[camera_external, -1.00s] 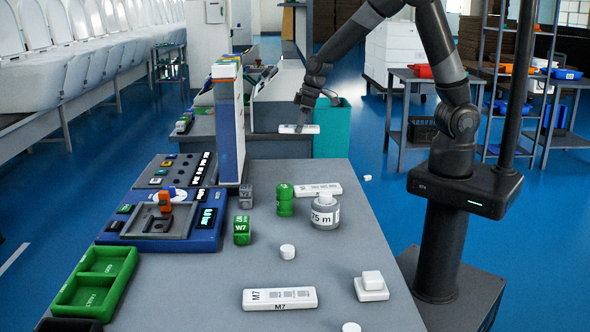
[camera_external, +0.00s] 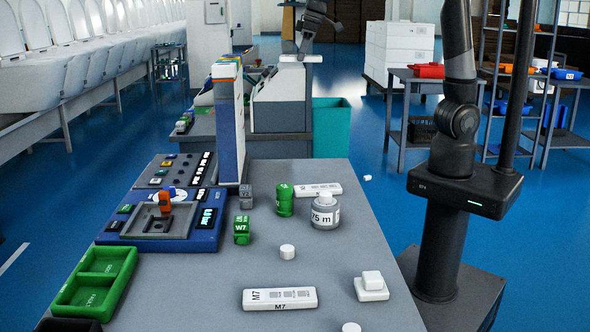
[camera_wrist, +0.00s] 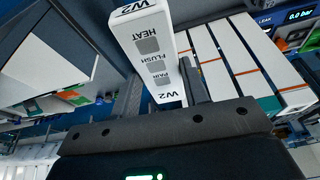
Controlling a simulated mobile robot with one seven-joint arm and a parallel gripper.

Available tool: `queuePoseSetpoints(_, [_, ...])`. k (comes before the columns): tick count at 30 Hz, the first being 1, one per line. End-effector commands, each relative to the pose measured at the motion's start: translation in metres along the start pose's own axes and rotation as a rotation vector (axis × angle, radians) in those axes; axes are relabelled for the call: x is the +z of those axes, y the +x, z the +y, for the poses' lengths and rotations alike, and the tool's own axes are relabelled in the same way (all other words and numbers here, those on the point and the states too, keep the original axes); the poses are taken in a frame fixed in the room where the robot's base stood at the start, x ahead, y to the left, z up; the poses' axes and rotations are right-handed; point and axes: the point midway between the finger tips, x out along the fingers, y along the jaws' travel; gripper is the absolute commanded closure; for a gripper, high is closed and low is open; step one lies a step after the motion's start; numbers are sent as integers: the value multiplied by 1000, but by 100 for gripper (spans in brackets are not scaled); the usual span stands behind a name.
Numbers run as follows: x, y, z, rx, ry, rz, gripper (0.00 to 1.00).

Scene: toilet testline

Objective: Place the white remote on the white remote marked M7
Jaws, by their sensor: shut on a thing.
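My gripper (camera_external: 297,50) is shut on a white remote (camera_external: 301,59) and holds it high at the far end, above and beyond the grey table. In the wrist view the held remote (camera_wrist: 150,45) reads W2 and has grey buttons labelled HEAT and FLUSH. It slants across the upper middle, and its near end is by the dark gripper body. The white remote marked M7 (camera_external: 280,299) lies flat on the near part of the table, far from my gripper. Its top and front edge both carry M7.
Table space around M7 is mostly clear.

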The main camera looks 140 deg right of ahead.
Motion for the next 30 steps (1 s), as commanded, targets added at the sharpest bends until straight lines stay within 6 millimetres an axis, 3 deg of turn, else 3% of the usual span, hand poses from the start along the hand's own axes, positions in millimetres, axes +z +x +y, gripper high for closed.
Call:
queuePoseSetpoints(3, [-8,-25,0,1,0,1,83])
queuePoseSetpoints(8, [-18,-47,-4,-2,-7,-2,83])
queuePoseSetpoints(17, [-61,-45,-66,-42,-138,-1,83])
queuePoseSetpoints(23, [-98,-43,-142,-87,-284,-2,83])
queuePoseSetpoints(30, [-131,-38,-270,-159,-511,-2,83])
